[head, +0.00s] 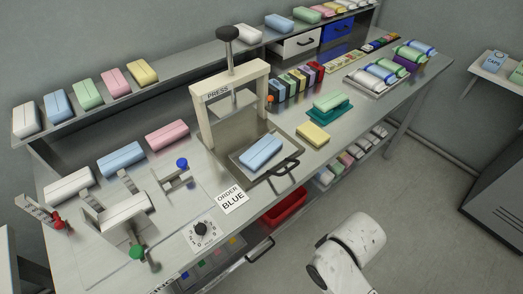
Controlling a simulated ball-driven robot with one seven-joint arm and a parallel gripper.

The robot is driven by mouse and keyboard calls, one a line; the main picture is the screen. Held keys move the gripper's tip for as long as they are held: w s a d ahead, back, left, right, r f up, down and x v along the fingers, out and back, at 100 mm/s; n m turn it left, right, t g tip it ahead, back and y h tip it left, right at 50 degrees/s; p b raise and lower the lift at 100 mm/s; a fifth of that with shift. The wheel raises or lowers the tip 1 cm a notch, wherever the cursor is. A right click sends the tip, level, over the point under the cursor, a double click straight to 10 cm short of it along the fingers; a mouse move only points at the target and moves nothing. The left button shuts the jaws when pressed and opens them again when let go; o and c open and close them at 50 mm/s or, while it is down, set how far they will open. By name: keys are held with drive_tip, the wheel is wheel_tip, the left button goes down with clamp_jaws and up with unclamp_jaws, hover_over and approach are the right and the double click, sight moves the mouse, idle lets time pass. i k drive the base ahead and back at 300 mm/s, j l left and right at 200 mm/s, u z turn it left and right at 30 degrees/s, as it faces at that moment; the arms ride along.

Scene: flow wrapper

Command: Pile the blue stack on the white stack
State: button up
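Several blue wrapped blocks show. One blue stack (121,159) lies on the bench at left, between a white stack (69,186) and a pink one. Another blue block (262,152) lies on the tray under the press. A second white block (122,211) sits in the metal fixture at front left. The blue and white stacks on the bench lie side by side, apart. I cannot tell which blocks the task means. Part of my white arm shows at lower right, over the floor; my gripper is not in view.
The press (230,95) stands mid-bench, with a handle in front. A dial (202,231) and an "ORDER BLUE" card (232,200) lie at the front edge. A pink stack (167,135) lies behind the fixture. The back shelf (180,62) holds more blocks.

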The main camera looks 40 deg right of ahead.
sight(108, 218)
drive_tip(key=k+j+u, duration=0.15)
drive_tip(key=j, duration=0.3)
drive_tip(key=j+u, duration=0.2)
drive_tip(key=j, duration=0.25)
drive_tip(key=k+j+u, duration=0.15)
drive_tip(key=j, duration=0.3)
